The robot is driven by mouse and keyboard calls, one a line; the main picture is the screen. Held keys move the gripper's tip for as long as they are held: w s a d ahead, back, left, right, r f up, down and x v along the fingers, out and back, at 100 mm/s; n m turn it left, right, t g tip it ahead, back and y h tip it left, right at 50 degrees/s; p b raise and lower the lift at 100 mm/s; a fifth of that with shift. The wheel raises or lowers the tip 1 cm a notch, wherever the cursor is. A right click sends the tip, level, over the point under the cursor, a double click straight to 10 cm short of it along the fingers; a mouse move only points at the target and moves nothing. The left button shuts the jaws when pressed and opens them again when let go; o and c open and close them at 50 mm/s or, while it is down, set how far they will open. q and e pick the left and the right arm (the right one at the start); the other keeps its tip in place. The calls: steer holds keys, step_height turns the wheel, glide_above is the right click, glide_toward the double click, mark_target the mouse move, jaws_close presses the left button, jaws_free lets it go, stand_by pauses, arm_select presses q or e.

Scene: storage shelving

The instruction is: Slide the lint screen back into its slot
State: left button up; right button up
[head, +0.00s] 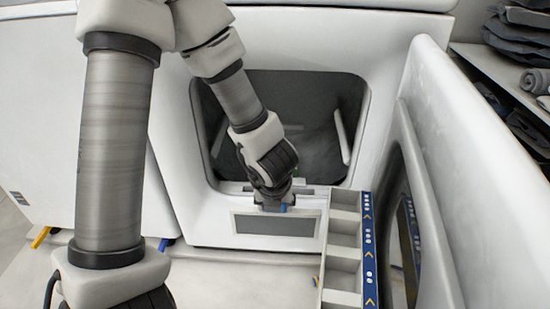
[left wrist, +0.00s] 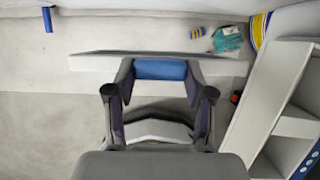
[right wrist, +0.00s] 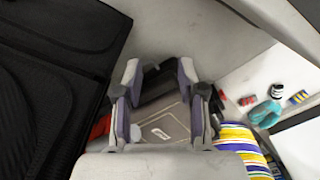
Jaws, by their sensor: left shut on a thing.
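The lint screen (head: 275,226) is a white-framed panel with a grey middle, upright in front of the dryer's lower front. Its blue handle (left wrist: 160,70) is between the fingers of my left gripper (head: 273,203), which is shut on it. In the left wrist view the screen shows nearly edge-on as a long pale bar. A narrow dark gap (head: 305,190) in the lower lip of the dryer opening looks like the slot; my gripper partly hides it. My right gripper (right wrist: 158,78) is open and seems empty, out of the head view.
A grey compartment tray (head: 342,232) with a blue edge stands right of the screen. The open dryer door (head: 430,130) borders it on the right.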

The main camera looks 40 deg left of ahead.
arm_select(q)
steer(key=w+a+f+p, duration=0.3)
steer(key=w+a+p, duration=0.6)
steer(key=w+a, duration=0.2)
steer(key=shift+w+a, duration=0.25)
steer(key=shift+w, duration=1)
arm_select(e)
step_height(320, 180, up, 10)
arm_select(q)
steer(key=shift+f, duration=0.2)
steer(key=shift+f+b, duration=4.25)
steer(key=shift+f, duration=0.15)
steer(key=o, duration=1.4)
arm_select(e)
step_height(320, 180, down, 9)
steer(key=shift+r, duration=0.2)
arm_select(q)
steer(key=v, duration=1.2)
